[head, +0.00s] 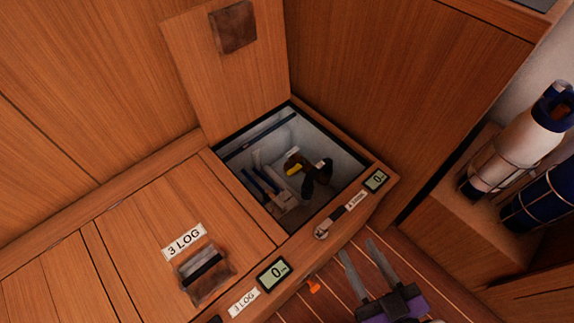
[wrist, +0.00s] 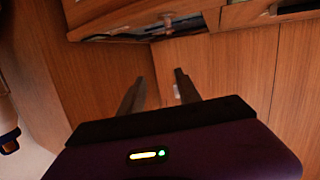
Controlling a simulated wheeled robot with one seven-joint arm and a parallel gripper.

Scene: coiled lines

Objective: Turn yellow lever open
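The yellow lever (head: 294,170) is small and sits low inside the open compartment in the head view, beside dark brown and black round parts. Its exact angle is hard to tell at this size. My gripper (head: 358,244) is outside the compartment, at the lower right, in front of the wooden bench edge. Its two grey fingers are spread apart with nothing between them. In the wrist view my gripper (wrist: 159,80) also shows open and empty, facing wooden panels; the lever is not visible there.
The compartment's hatch lid (head: 225,75) stands open, leaning against the back wall. The compartment rim (head: 245,195) surrounds blue-handled parts. A latch (head: 328,222) and small displays (head: 376,180) line the front edge. Bottles (head: 520,140) stand in a rack at right. An orange piece (head: 314,285) is below the edge.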

